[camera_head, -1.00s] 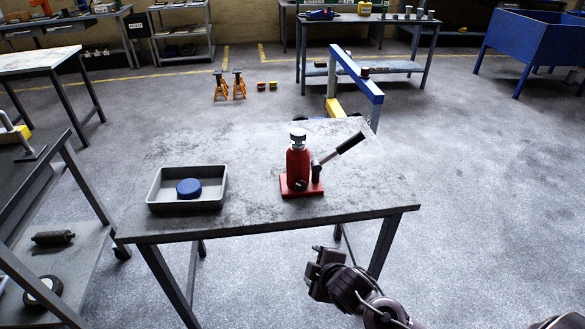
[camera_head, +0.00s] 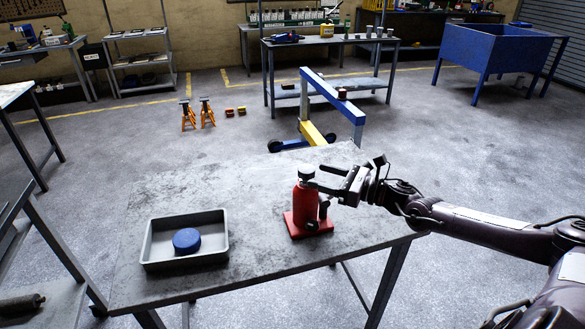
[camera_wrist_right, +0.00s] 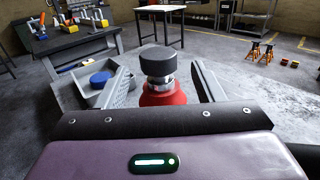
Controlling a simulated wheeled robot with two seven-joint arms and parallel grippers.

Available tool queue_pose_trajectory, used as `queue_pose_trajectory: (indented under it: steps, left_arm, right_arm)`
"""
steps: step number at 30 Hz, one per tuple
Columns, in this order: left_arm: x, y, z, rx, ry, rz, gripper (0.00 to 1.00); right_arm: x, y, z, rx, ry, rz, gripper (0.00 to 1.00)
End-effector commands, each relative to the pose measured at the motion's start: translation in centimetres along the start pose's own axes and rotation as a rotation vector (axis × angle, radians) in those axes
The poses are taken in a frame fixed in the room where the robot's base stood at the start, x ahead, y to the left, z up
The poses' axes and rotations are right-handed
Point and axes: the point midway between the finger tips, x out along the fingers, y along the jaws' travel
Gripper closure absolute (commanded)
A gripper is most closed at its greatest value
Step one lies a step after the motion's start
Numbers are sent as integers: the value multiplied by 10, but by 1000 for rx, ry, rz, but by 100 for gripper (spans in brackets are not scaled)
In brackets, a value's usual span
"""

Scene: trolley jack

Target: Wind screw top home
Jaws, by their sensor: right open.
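The red bottle jack (camera_head: 306,208) stands upright on the grey table (camera_head: 270,185). Its dark screw top (camera_head: 307,173) sits on a bright metal neck; in the right wrist view the screw top (camera_wrist_right: 158,61) lies between the fingers. My right gripper (camera_head: 326,179) is at the top of the jack, coming from the right. Its fingers (camera_wrist_right: 163,85) are apart, one on each side of the neck, with gaps showing. The arm and gripper hide the jack's handle in the head view. My left gripper is not in view.
A grey tray (camera_head: 222,245) with a blue round piece (camera_head: 187,240) in it stands on the table left of the jack. A blue and yellow hoist (camera_head: 333,101) stands behind the table. The tabletop between tray and jack is clear.

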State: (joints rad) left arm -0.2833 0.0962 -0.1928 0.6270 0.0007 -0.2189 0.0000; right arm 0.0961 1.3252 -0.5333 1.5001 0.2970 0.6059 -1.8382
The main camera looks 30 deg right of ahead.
Motion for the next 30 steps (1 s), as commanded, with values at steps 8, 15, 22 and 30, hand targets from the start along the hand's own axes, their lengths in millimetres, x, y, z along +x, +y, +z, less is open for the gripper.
queue_pose_trajectory:
  steps: [8,15,22,30]
  left_arm:
    - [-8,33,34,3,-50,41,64]
    - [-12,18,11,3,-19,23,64]
    - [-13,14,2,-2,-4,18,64]
    - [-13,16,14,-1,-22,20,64]
  right_arm:
    - [39,0,4,5,-7,0,38]
    - [64,0,2,5,-4,-1,38]
    - [70,1,0,5,0,1,38]
    - [69,1,0,5,-1,1,54]
